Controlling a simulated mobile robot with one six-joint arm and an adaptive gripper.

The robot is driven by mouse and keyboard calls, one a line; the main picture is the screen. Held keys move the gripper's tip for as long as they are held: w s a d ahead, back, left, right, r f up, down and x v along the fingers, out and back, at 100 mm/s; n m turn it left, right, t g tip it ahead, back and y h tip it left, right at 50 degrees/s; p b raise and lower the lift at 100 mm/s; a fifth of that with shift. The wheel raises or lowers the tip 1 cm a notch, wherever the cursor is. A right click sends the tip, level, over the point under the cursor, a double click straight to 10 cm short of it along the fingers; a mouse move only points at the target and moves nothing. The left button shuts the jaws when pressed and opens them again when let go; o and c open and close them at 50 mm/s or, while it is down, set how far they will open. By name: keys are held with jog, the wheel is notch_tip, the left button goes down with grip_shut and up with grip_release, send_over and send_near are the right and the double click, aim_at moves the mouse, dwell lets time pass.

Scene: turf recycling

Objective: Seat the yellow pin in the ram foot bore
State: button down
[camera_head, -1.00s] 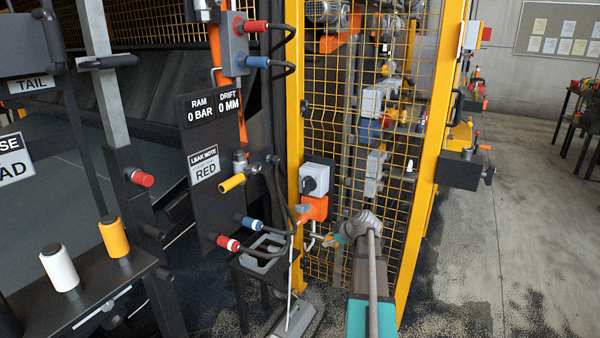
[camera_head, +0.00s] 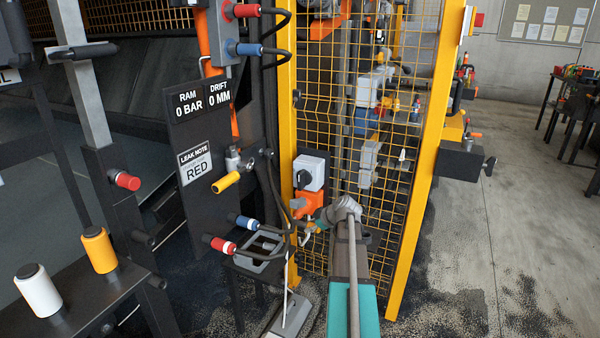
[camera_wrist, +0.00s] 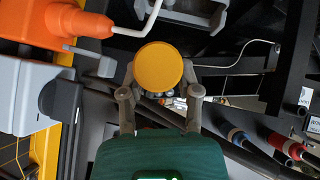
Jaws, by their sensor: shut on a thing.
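In the wrist view the yellow pin (camera_wrist: 158,66) shows end-on as a round yellow disc. My gripper (camera_wrist: 158,92) is shut on it, with one finger on each side. In the head view my gripper (camera_head: 318,226) is small and partly hidden behind my wrist, just below and right of an orange housing (camera_head: 306,207) by the mesh fence. Only a speck of yellow shows there, so the pin's tilt cannot be told. I cannot make out the ram foot bore in either view.
The orange housing (camera_wrist: 70,22) and a pale bent rod (camera_wrist: 140,24) are close at upper left in the wrist view. Red (camera_head: 219,244) and blue (camera_head: 243,222) hose fittings are left of my gripper. White (camera_head: 38,290) and yellow (camera_head: 98,250) cylinders stand on a shelf.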

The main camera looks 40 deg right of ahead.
aim_at(299, 221)
jog(key=shift+d+r, duration=0.1)
jog(key=shift+r+p, duration=0.55)
jog(key=shift+p, duration=0.05)
jog(key=w+a+r+p, duration=0.1)
jog(key=w+r+p, duration=0.1)
jog(key=r+p, duration=0.7)
jog(key=w+a+r+p, duration=0.1)
jog(key=w+r+p, duration=0.1)
jog(key=r+p, duration=0.7)
jog(key=shift+w+r+p, duration=0.15)
jog(key=shift+r+p, duration=0.2)
jog(key=shift+p, duration=0.05)
jog(key=shift+w, duration=0.1)
jog(key=w+a, duration=0.3)
jog(key=w, duration=0.6)
jog(key=shift+a, duration=0.4)
jog(key=shift+w+a, duration=0.35)
jog(key=shift+w, duration=0.4)
jog(key=shift+w+a, duration=0.3)
jog(key=shift+w, duration=0.45)
dwell(2.2)
